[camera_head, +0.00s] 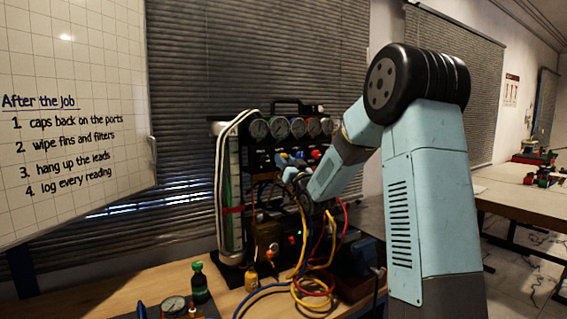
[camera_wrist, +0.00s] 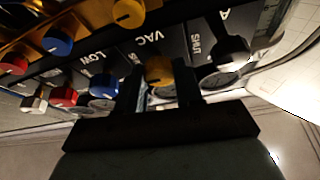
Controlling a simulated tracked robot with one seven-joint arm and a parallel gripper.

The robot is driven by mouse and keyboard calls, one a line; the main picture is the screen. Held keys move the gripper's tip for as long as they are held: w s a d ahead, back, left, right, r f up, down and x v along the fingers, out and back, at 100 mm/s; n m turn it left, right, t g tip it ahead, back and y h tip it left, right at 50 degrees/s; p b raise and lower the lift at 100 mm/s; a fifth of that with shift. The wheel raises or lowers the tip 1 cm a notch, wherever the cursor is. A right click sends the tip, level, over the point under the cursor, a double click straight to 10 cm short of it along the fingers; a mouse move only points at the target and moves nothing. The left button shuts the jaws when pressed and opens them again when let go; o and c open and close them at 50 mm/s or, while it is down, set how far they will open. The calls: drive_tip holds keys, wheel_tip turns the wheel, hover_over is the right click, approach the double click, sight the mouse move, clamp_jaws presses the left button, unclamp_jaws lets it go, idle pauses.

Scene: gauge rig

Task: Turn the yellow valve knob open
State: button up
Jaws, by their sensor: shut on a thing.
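A yellow valve knob (camera_wrist: 159,72) sits on the black panel beside the VAC label in the wrist view. My gripper (camera_wrist: 161,84) is shut on this knob, with one dark finger on each side of it. The knob's lower part is partly hidden by the gripper. In the head view my gripper (camera_head: 291,168) is at the front of the gauge rig (camera_head: 262,158), below the row of gauges, and the held knob cannot be made out there. A second yellow knob (camera_wrist: 128,13) stands apart, higher in the wrist view.
Blue (camera_wrist: 104,86) and red (camera_wrist: 63,97) knobs stand left of the gripper; a black knob (camera_wrist: 230,50) is close on its right. Yellow, red and blue hoses (camera_head: 311,285) hang below the rig. A green bottle (camera_head: 199,283) stands on the bench.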

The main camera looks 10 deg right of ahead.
drive_tip(key=shift+d+n+g+y, duration=0.1)
drive_tip(key=shift+n+g+y, duration=1.1)
drive_tip(key=shift+n, duration=2.65)
drive_tip(key=shift+a+n+g+y, duration=0.1)
drive_tip(key=shift+n+g+y, duration=1.1)
drive_tip(key=shift+n, duration=2.7)
drive_tip(key=shift+d+n+g+y, duration=0.1)
drive_tip(key=shift+n+g+y, duration=1.05)
drive_tip(key=shift+n, duration=2.7)
drive_tip(key=shift+f+g, duration=0.1)
drive_tip(key=shift+g, duration=0.25)
drive_tip(key=o, duration=0.7)
drive_tip(key=shift+h, duration=0.25)
drive_tip(key=o, duration=0.3)
drive_tip(key=shift+o, duration=0.2)
drive_tip(key=shift+r, duration=0.2)
